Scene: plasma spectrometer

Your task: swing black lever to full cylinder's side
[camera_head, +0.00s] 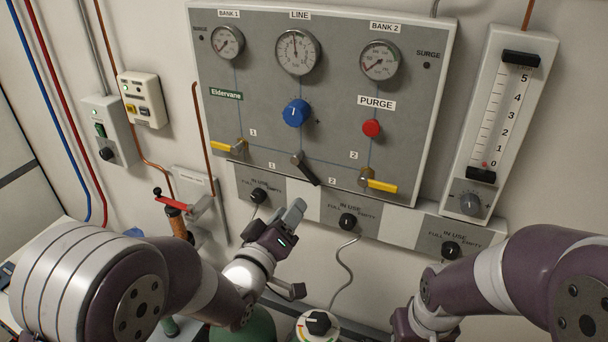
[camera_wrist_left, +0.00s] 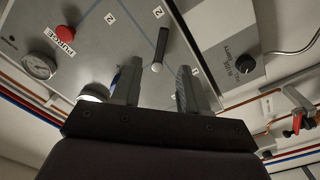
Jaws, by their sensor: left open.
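The black lever (camera_head: 307,171) is on the grey wall panel (camera_head: 420,100), below the blue knob. In the head view it slants down and right from its pivot, toward a "2" label. My left gripper (camera_head: 298,250) is open and empty, below the lever and apart from it in the head view. In the left wrist view the black lever (camera_wrist_left: 162,45) appears beyond and between the open fingers (camera_wrist_left: 158,78). The bank 1 gauge (camera_head: 227,42) and bank 2 gauge (camera_head: 381,60) are too small to read surely. My right arm's end shows at the bottom right; its fingers cannot be made out.
Yellow levers (camera_head: 222,146) and (camera_head: 380,185) flank the black lever. The blue knob (camera_head: 296,113) and red purge button (camera_head: 372,128) are above. Below are dark "in use" knobs (camera_head: 347,220). A red-handled valve (camera_head: 172,202) is left; a flowmeter (camera_head: 497,120) is right. A green cylinder (camera_head: 256,327) shows low.

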